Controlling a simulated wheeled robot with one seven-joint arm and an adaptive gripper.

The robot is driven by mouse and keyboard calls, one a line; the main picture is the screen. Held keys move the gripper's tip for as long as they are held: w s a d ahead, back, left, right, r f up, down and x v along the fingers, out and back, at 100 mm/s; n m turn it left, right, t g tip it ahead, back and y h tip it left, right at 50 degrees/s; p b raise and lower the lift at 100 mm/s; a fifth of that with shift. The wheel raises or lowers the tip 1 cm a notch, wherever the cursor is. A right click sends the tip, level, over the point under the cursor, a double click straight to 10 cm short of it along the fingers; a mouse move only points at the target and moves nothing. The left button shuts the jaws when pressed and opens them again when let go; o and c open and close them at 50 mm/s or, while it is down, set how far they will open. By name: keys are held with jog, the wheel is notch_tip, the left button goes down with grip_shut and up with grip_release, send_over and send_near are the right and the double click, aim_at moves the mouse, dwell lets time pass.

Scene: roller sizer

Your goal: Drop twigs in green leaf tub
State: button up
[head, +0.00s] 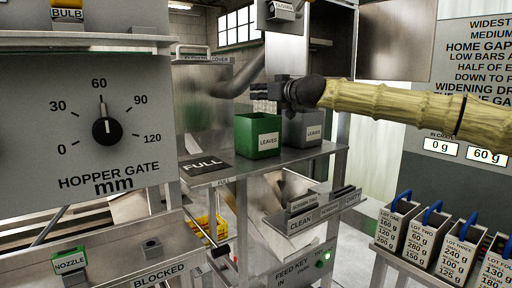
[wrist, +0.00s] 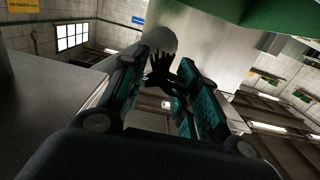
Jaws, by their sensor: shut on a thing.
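My gripper (head: 264,97) is just above the green tub's rim in the head view, reaching in from the right. How far it is over the opening is hard to tell. In the wrist view, my gripper's teal-padded fingers are shut on a dark branching piece (wrist: 163,72), which I take to be the twigs. The inside of the green tub is hidden.
A black FULL plate (head: 205,164) lies left of the tubs. A hopper gate dial (head: 105,130) stands at left. Several lot boxes with blue handles (head: 425,232) stand at lower right. A metal panel (head: 395,40) is behind my arm.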

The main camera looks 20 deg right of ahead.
jog(key=shift+s+d+r, duration=0.1)
jog(key=shift+s+r, duration=0.1)
jog(key=shift+s, duration=0.5)
jog(key=shift+w+f, duration=0.3)
jog(key=shift+w, duration=0.2)
jog(key=o, duration=0.8)
jog(key=shift+s+r, duration=0.2)
jog(key=shift+s, duration=0.1)
jog(key=shift+o, duration=0.2)
jog(key=shift+w+f, duration=0.1)
jog(key=v, duration=1.2)
